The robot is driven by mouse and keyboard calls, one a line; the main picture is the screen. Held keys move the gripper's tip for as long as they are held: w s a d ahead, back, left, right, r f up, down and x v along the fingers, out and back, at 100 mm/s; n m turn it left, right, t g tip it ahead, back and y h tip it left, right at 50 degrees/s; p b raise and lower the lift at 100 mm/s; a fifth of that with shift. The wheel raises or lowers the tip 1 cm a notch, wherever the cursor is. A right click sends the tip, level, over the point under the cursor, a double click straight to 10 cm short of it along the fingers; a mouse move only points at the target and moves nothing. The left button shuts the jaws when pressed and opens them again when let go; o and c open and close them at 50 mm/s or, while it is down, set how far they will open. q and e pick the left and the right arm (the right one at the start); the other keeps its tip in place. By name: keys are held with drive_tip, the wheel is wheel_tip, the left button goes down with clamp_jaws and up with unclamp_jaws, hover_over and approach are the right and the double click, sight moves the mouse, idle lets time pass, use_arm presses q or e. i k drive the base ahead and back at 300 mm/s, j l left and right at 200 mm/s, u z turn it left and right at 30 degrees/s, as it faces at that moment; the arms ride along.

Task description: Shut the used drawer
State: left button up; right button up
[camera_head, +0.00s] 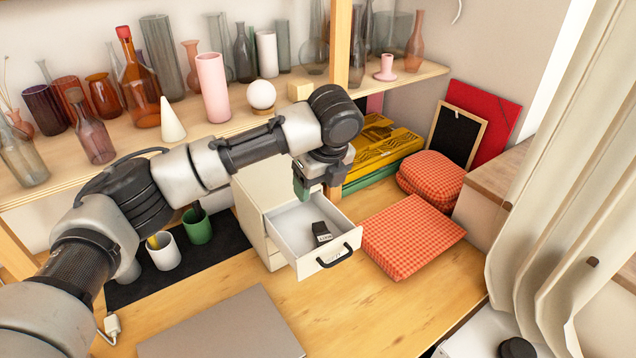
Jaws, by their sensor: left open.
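A small white drawer (290,226) stands pulled out from a cream drawer cabinet (252,215) on the wooden desk. Its front has a dark handle (336,256). A small black box (321,233) lies inside the drawer. My left arm comes in from the left, and my left gripper (306,190) points down above the back part of the open drawer, near the cabinet. It is open, and I see nothing between its fingers. My right gripper is not in view.
A grey flat panel (222,328) lies in front. Cups (163,250) stand left on a dark mat. A shelf (225,128) of vases runs above.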

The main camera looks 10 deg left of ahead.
sight(311, 231)
drive_tip(key=k+l, duration=0.15)
drive_tip(key=k, duration=0.35)
drive_tip(key=k+l, duration=0.1)
drive_tip(key=k, duration=0.4)
drive_tip(key=k+l, duration=0.15)
drive_tip(key=k, duration=0.3)
